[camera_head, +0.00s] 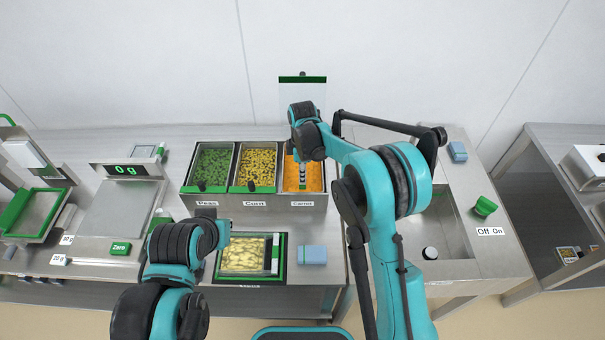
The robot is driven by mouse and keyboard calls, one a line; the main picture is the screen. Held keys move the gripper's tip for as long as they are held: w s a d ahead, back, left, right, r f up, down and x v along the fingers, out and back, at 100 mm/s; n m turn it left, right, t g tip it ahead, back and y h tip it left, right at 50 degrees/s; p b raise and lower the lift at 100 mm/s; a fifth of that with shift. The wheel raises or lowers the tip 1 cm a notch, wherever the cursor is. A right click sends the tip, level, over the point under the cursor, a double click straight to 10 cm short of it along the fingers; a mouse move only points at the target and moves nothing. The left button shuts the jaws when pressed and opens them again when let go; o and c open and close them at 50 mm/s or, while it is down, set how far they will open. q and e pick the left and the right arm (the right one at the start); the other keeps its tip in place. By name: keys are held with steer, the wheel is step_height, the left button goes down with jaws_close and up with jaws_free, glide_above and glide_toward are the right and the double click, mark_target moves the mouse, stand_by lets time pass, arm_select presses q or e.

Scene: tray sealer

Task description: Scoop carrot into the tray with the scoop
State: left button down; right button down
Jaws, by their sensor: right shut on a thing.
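The carrot bin (319,197), labelled Carrot, is the right one of three bins and holds orange carrot pieces (315,172). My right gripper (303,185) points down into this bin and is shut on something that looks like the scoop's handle. The scoop itself is hidden by the gripper and carrot. The tray (222,268) sits in a green-edged frame in front of the bins, with pale yellow food in it.
The pea bin (212,143) and corn bin (258,144) stand left of the carrot, each with a dark handle. A scale (120,208) reading 0 g is at left. A blue block (312,254) lies right of the tray. A sink (450,235) is at right.

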steer(key=shift+r+p, duration=3.35)
steer(key=shift+r, duration=2.25)
steer(key=shift+f, duration=0.1)
